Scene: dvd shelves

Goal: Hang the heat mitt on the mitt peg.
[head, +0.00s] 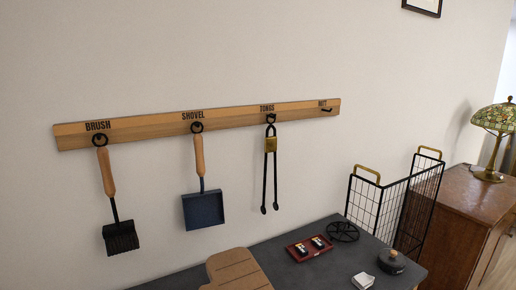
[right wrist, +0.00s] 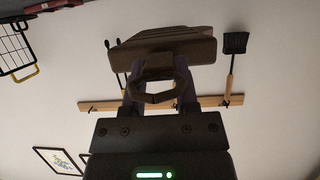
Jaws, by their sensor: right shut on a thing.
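The heat mitt (head: 237,270) is tan-brown with stitched lines and shows at the bottom edge of the head view, its lower part cut off. In the right wrist view the mitt (right wrist: 165,47) is dark, with a ring-shaped loop between the fingers. My right gripper (right wrist: 160,88) is shut on the mitt at this loop; it is outside the head view. The mitt peg (head: 326,110) is a small black peg below the MITT label at the right end of the wooden rail (head: 230,119). The peg is bare, and the mitt is apart from it, lower and to the left. My left gripper is not in view.
A brush (head: 121,237), a shovel (head: 203,210) and tongs (head: 270,160) hang on the rail left of the mitt peg. Below stand a dark table with a red tray (head: 310,248), a black trivet (head: 343,232), a small pot (head: 391,262) and a wire basket (head: 407,205). The wall below the peg is clear.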

